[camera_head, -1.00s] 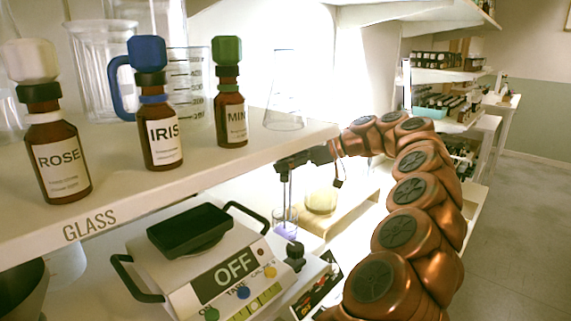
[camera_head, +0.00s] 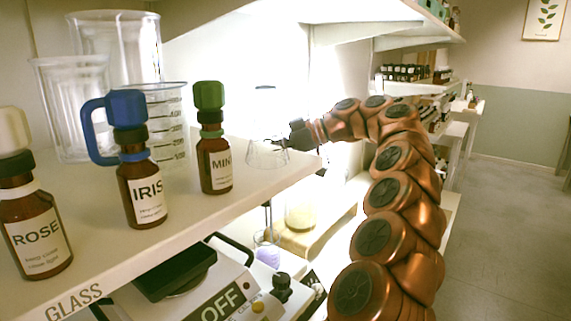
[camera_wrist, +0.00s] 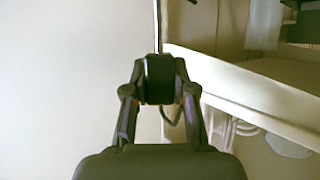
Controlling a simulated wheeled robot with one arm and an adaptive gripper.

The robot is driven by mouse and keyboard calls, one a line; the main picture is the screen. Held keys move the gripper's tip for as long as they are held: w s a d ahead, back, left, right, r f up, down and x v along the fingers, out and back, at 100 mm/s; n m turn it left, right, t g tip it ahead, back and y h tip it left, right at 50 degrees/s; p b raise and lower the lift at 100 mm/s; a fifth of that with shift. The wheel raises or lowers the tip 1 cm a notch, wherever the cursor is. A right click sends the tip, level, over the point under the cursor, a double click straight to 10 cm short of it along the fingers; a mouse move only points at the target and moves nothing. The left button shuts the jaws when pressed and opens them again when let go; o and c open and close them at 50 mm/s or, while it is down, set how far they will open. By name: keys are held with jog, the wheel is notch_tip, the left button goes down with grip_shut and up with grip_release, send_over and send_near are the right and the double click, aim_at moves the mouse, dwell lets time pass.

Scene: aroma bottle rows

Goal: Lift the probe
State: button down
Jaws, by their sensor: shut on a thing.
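The probe has a black handle block and a thin rod. In the wrist view my gripper (camera_wrist: 160,82) is shut on the handle, and the rod (camera_wrist: 157,25) extends away toward the top edge. In the head view my gripper (camera_head: 284,143) is at shelf height, just beyond the shelf edge. The lower rod (camera_head: 268,218) shows below the shelf, roughly upright, above a small beaker of purple liquid (camera_head: 267,254). The shelf hides the middle of the rod. I cannot tell whether its tip is clear of the beaker.
The front shelf (camera_head: 190,228) carries ROSE (camera_head: 38,235), IRIS (camera_head: 142,190) and MINT (camera_head: 215,162) bottles, plus glassware. A clear glass flask (camera_head: 266,153) stands near its end, close to my gripper.

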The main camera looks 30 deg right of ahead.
jog(key=shift+r, duration=0.45)
jog(key=c, duration=1.2)
grip_release()
jog(key=shift+o, duration=1.4)
jog(key=shift+f, duration=0.1)
jog(key=v, duration=0.7)
jog(key=shift+d, duration=0.15)
